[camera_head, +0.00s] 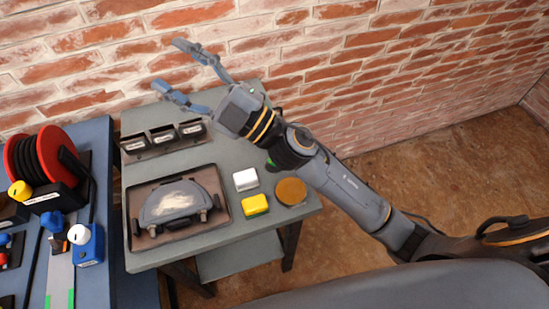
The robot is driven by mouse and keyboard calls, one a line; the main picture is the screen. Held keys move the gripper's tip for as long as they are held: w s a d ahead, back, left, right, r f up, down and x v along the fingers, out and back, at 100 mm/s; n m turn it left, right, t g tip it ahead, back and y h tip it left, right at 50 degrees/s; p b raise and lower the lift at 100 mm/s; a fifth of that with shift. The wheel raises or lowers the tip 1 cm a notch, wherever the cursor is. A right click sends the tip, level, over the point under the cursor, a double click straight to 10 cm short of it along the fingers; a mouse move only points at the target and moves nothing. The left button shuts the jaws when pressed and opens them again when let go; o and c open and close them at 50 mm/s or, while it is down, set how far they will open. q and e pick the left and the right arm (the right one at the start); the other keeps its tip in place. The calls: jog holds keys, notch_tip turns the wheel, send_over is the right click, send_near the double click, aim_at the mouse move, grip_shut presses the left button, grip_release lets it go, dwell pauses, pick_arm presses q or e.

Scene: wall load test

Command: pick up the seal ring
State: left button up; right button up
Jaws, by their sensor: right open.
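I cannot make out a seal ring for certain. A flat round orange-brown disc (291,191) lies at the right front corner of the grey table (235,235); I see no hole in it. Three small dark labelled bins (163,138) stand in a row at the back left of the table; their contents are too small to tell. My right gripper (170,66) is open and empty, its fingers spread to the left in front of the brick wall, above the bins in the picture. My left gripper is not in view.
A brown tray (133,203) holds a grey curved part with a pale, sandy face. A white block (246,179) and a yellow block (255,205) sit beside it. A blue bench (98,150) with a red reel (22,165) stands at left. The brick wall is behind.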

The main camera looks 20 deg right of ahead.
jog(key=s+a+n+g+y, duration=0.3)
jog(key=a+n+g, duration=0.2)
jog(key=n+g, duration=0.3)
notch_tip(320, 180, down, 13)
jog(key=s+n+g+h, duration=0.3)
jog(key=n+g+h, duration=0.5)
jog(key=h, duration=0.1)
jog(key=w+d+f+m+t+h, duration=0.1)
jog(key=w+d+f+h, duration=0.2)
jog(key=d, duration=0.4)
jog(key=w+d+f+h, duration=0.1)
jog(key=w+d+h, duration=0.2)
jog(key=d+h, duration=0.35)
jog(key=w+d+f+m+t+h, duration=0.1)
jog(key=w+d+f+h, duration=0.25)
jog(key=d, duration=0.35)
jog(key=f, duration=0.2)
jog(key=f+p, duration=0.1)
jog(key=f, duration=0.3)
jog(key=shift+s+d, duration=0.3)
jog(key=shift+f+p, duration=0.3)
jog(key=shift+f, duration=0.3)
notch_tip(320, 180, down, 4)
jog(key=shift+w+d+f+p, duration=0.15)
jog(key=shift+p, duration=0.75)
jog(key=shift+f, duration=0.45)
jog(key=c, duration=0.8)
